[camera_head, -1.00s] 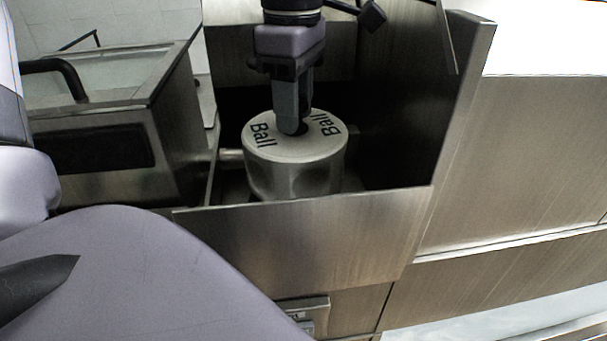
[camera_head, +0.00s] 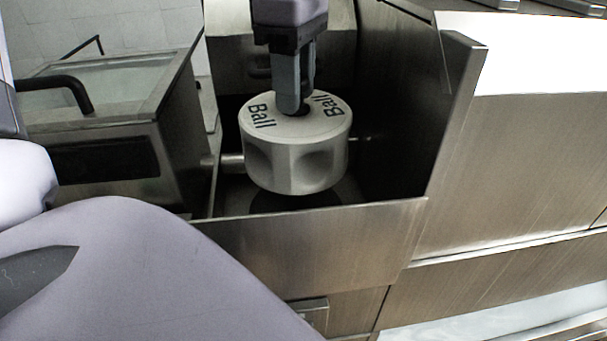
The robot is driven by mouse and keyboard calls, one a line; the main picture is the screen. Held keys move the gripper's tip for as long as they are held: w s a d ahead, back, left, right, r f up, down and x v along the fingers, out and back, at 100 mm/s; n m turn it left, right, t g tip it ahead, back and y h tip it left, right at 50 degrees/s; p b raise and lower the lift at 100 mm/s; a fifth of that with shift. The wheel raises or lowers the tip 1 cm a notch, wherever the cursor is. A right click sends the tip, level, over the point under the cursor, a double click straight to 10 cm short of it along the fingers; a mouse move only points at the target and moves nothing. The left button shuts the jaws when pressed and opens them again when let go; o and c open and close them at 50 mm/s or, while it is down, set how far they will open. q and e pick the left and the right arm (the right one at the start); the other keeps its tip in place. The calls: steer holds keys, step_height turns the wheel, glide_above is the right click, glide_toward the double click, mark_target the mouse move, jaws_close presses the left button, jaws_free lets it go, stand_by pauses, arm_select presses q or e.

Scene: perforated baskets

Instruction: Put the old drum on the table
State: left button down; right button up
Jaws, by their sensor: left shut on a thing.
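The drum (camera_head: 296,158) is a pale grey cylinder with the word "Ball" printed twice on its top and shallow dents around its side. It hangs upright inside an open-topped metal bay, with a dark gap and shadow under it. My left gripper (camera_head: 292,108) comes down from above and is shut on the drum at the hole in the middle of its top. The fingertips are partly hidden in that hole. My right gripper is not in view. I cannot make out the table for certain.
The bay has a low metal front panel (camera_head: 310,245) and a tall right side wall (camera_head: 458,110). A metal unit with a black handle (camera_head: 60,80) stands close on the left. A bright white surface (camera_head: 530,50) lies at the upper right.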

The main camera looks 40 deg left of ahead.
arm_select(q)
step_height(320, 180, up, 7)
steer(key=s+d, duration=0.1)
steer(key=shift+d+r, duration=0.15)
steer(key=shift+d, duration=0.05)
stand_by(0.5)
stand_by(0.4)
